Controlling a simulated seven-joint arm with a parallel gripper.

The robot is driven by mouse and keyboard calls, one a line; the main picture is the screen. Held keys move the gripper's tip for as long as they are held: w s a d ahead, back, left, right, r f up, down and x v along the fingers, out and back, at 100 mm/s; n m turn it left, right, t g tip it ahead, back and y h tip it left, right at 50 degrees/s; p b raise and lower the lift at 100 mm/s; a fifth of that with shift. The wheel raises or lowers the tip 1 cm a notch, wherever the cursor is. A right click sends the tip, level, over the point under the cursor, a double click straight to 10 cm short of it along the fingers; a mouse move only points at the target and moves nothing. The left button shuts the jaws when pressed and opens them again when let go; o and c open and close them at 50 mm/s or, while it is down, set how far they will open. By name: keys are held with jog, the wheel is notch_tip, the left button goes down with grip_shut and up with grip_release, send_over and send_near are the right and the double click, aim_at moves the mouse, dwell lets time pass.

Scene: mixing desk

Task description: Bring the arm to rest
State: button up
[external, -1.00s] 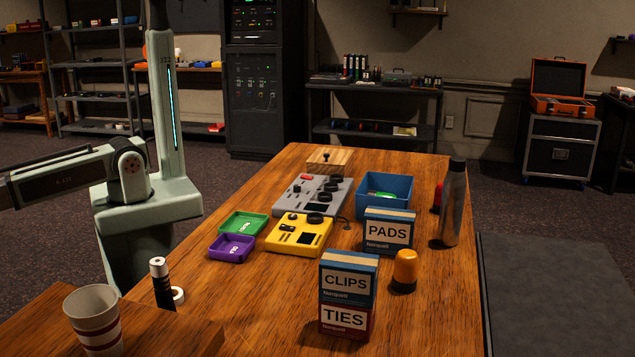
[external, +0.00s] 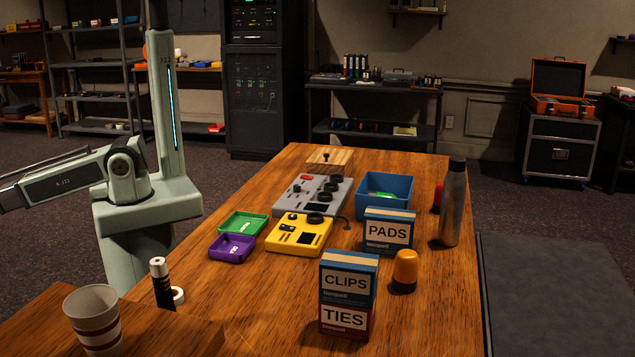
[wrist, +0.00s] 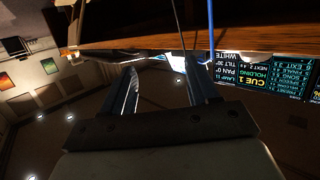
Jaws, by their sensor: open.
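My gripper (wrist: 161,68) shows in the wrist view with its two dark fingers apart and nothing visible between them. In the external view my arm reaches out past the left edge of the picture, away from the long wooden desk (external: 400,305), so the gripper is hidden there. The wrist view is upside down, with a wooden surface (wrist: 240,28) along its top edge beyond the fingers. How far the fingers are from that surface, I cannot tell.
A lit screen with inverted text (wrist: 262,80) is at the wrist view's right. On the desk stand a grey mixer (external: 312,195), yellow console (external: 299,234), blue bin (external: 385,205), PADS box (external: 388,232), CLIPS box (external: 348,281), TIES box (external: 343,318) and metal bottle (external: 453,205).

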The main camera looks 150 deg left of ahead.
jog(key=w+a+f+n+y, duration=0.1)
jog(key=w+a+f, duration=0.3)
jog(key=w, duration=0.6)
jog(key=w+a+f+n+t+y, duration=0.1)
jog(key=w+a+f, duration=0.1)
jog(key=w+f, duration=0.55)
jog(key=w+a+f+n+y, duration=0.15)
jog(key=w+f, duration=0.25)
jog(key=w, duration=0.7)
jog(key=w+a+f+n+y, duration=0.1)
jog(key=w+a+f+y, duration=0.1)
jog(key=w+a+f, duration=0.6)
jog(key=w+a+f+n+y, duration=0.15)
jog(key=w+a+f, duration=0.25)
jog(key=w+a, duration=0.6)
jog(key=w+a+f+n+g+y, duration=0.1)
jog(key=w+a+f+n+y, duration=0.2)
jog(key=a, duration=1.1)
jog(key=a+f+n+g+y, duration=0.15)
jog(key=a+f, duration=0.45)
jog(key=a, duration=0.9)
jog(key=s+a+n+g+y, duration=0.2)
jog(key=s+a, duration=0.4)
jog(key=a, duration=0.6)
jog(key=s+a+f+n+g+y, duration=0.1)
jog(key=s+a+n, duration=0.4)
jog(key=a, duration=0.7)
jog(key=shift+s+a+f+g+y, duration=0.25)
jog(key=shift+s+g+y, duration=0.4)
jog(key=shift+g, duration=0.4)
